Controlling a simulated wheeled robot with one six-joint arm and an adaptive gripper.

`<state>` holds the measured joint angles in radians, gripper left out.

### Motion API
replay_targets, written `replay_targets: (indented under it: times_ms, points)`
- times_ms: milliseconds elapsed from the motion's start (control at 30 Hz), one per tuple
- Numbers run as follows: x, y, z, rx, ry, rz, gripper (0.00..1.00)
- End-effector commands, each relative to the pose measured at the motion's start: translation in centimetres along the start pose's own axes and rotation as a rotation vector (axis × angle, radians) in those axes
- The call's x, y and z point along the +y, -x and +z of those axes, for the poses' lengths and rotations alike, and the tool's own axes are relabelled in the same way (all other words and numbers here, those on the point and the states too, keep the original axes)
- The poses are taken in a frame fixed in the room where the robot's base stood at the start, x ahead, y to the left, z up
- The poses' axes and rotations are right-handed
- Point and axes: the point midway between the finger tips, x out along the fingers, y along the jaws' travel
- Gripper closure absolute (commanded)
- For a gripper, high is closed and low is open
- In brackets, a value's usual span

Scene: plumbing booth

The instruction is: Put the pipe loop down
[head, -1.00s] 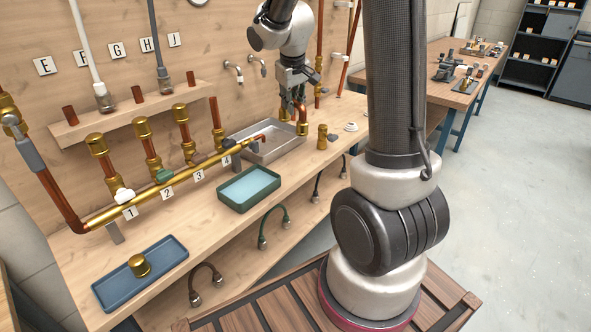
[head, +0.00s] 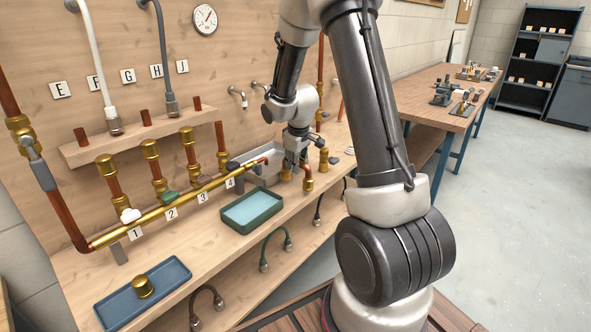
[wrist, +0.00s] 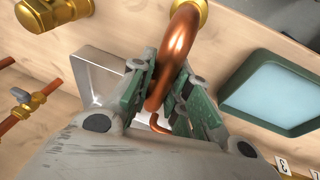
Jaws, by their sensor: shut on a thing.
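My gripper (head: 292,160) is shut on the pipe loop, a bent copper tube with brass end fittings. The loop shows below the jaws in the head view (head: 306,172), over the bench between the green-rimmed tray and a brass fitting. In the wrist view, the copper bend (wrist: 178,48) runs between the green-padded fingers (wrist: 160,95), with a brass end at the top. The loop's lower part is partly hidden by the fingers. I cannot tell whether its ends touch the bench.
The green-rimmed tray (head: 227,221) with a pale blue inside stands left of my gripper. A grey metal tray (head: 262,178) lies behind. The brass manifold (head: 190,196) runs along the bench. A blue tray (head: 120,307) holds a brass cap (head: 143,286). Free wood lies near the front edge.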

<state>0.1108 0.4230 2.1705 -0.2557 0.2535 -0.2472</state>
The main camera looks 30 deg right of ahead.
Motion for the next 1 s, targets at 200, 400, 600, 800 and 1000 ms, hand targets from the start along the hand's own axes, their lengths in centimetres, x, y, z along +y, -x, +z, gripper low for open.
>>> replay_targets:
  times_ms: [200, 400, 600, 800, 1000]
  points:
    - [-0.4, -1.9, 0.5, 0.000, -0.001, 0.000, 1.00]
    - [-0.4, -1.9, 0.4, 0.001, -0.001, 0.000, 1.00]
    - [-0.4, -2.1, 0.5, 0.001, 0.000, 0.000, 0.66]
    - [-0.4, -2.1, 0.5, 0.001, -0.001, 0.000, 0.60]
    - [-0.3, -1.7, 0.4, 0.002, -0.002, 0.000, 0.60]
